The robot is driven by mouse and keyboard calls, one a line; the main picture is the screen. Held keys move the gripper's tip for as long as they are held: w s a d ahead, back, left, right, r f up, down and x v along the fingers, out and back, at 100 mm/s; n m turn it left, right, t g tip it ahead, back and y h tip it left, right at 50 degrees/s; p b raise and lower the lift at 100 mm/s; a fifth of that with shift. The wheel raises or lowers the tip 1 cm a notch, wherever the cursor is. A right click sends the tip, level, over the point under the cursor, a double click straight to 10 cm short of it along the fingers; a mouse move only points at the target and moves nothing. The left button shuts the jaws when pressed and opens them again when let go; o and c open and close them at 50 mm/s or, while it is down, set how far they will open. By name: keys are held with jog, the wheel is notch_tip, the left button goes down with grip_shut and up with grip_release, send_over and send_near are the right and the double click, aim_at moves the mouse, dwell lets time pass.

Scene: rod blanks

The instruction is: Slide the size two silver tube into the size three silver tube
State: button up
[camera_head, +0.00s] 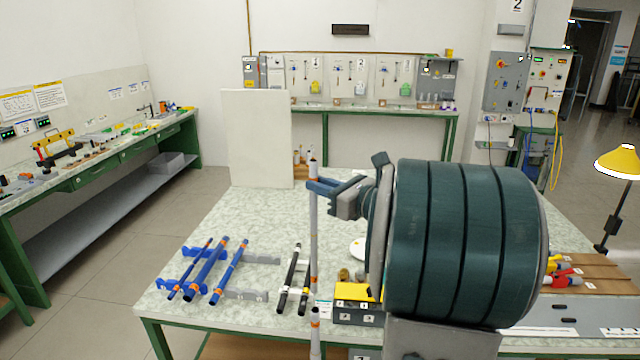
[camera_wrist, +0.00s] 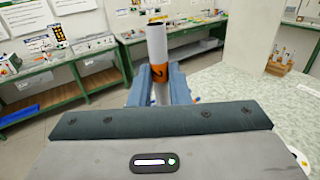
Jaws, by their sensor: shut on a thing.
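My gripper (camera_head: 322,187) is shut on a long silver tube (camera_head: 314,225) near its upper end. The tube hangs upright and has orange bands.
Blue tubes (camera_head: 206,268) lie on a blue rack at the table's left front. Black tubes (camera_head: 294,280) lie beside the held tube. A yellow and black box (camera_head: 357,292) stands close right of it. A white panel (camera_head: 257,138) stands behind. The left middle tabletop (camera_head: 250,215) is clear.

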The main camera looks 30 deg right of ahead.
jog(key=b, duration=0.5)
send_over(314, 234)
jog(key=s+d, duration=0.1)
notch_tip(314, 234, down, 6)
jog(key=shift+s+d+r, duration=0.1)
jog(key=shift+d+r, duration=0.05)
jog(key=shift+d, duration=0.05)
jog(key=shift+b, duration=0.35)
dwell(1.6)
